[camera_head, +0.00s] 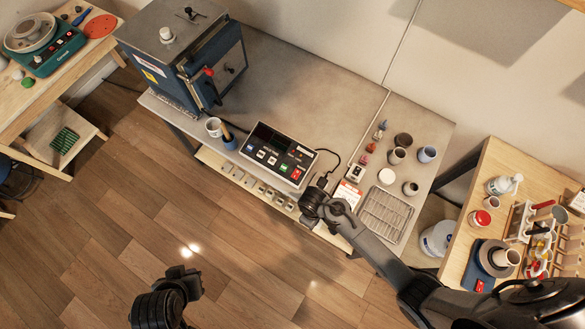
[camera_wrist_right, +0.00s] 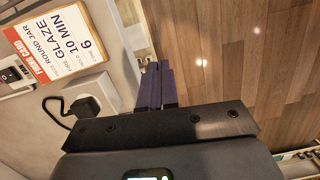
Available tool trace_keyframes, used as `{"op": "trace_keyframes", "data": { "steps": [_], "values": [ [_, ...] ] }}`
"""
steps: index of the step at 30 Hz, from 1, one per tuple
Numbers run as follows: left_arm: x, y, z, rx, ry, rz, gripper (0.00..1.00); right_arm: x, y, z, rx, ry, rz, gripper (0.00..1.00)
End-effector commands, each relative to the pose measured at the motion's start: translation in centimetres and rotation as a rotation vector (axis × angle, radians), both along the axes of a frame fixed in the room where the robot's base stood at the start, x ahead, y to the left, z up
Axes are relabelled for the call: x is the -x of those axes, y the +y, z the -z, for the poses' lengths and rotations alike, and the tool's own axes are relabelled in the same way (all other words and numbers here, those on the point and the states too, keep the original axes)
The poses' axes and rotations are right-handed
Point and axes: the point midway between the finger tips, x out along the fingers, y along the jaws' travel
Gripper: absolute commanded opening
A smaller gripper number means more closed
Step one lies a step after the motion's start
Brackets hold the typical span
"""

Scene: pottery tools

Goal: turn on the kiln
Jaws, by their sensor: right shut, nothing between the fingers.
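The blue-grey kiln (camera_head: 190,62) stands at the back left of the grey bench, its door with a red-knobbed handle. Its controller box (camera_head: 278,155), with a dark display and several coloured buttons, sits at the bench's front edge. A black plug (camera_wrist_right: 86,108) sits in a white socket, with its cable curling away. A small rocker switch (camera_head: 355,172) is right of the controller; it also shows in the right wrist view (camera_wrist_right: 12,74). My right gripper (camera_head: 312,198) is shut and empty by the front edge, near the plug; its fingers (camera_wrist_right: 160,85) touch together. My left gripper (camera_head: 186,280) is low over the floor; its jaws are unclear.
A firing card (camera_wrist_right: 60,42) reads "round jar, glaze, 10 min, 6". Several small pots (camera_head: 397,155) and a wire rack (camera_head: 386,214) occupy the bench's right end. The bench middle is clear.

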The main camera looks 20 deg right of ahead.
Motion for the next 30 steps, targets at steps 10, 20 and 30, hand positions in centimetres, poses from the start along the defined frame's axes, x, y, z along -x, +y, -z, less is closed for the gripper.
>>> {"op": "trace_keyframes", "data": {
  "steps": [10,20,30],
  "values": [
    [-0.1,-0.2,-1.4,0.01,-0.002,-0.006,0.0,-12.5,1.2,-5.6,0.038,-0.102,-0.076,0.0],
    [0.0,0.0,-1.6,0.002,-0.002,-0.002,0.0,-17.4,1.5,-9.8,0.039,-0.19,-0.077,0.0],
    [0.0,0.1,-1.6,-0.005,-0.002,0.004,0.0,-17.5,1.5,-9.9,0.038,-0.193,-0.076,0.0]
  ]
}}
